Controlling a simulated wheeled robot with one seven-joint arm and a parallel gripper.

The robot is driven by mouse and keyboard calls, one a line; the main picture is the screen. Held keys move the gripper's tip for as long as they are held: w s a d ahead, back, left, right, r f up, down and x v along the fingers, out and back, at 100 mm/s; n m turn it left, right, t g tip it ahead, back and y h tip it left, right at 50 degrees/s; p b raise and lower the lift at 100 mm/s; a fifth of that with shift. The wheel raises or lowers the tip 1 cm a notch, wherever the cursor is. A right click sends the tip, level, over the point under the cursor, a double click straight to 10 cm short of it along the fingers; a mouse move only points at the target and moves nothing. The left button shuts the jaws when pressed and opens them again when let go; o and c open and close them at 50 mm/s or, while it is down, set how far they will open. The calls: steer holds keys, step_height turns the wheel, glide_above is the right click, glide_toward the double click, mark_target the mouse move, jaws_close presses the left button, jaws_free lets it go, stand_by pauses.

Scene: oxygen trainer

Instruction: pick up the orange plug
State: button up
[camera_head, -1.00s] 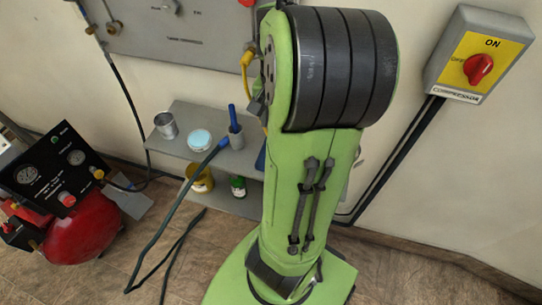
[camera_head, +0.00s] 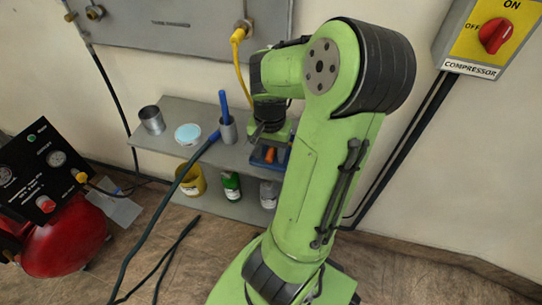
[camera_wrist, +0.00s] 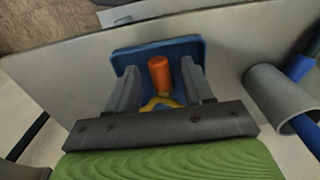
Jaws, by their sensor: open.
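The orange plug (camera_wrist: 159,74) stands on a small blue tray (camera_wrist: 198,47) on the grey shelf, seen in the wrist view. It also shows in the head view (camera_head: 269,154), on the tray just below my gripper. My gripper (camera_wrist: 157,80) is open, with one grey finger on each side of the plug and gaps between. The fingers do not visibly touch it. Something yellow lies on the tray near the plug, partly hidden by the gripper's dark palm bar.
On the shelf (camera_head: 173,109) stand a grey cup with a blue tool (camera_head: 228,130), a light blue lidded tin (camera_head: 188,133) and a metal can (camera_head: 151,119). A yellow bucket and bottles sit on the lower shelf. A red compressor (camera_head: 62,240) stands at left.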

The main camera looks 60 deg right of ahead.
steer(key=shift+r, duration=0.1)
jaws_close()
stand_by(0.9)
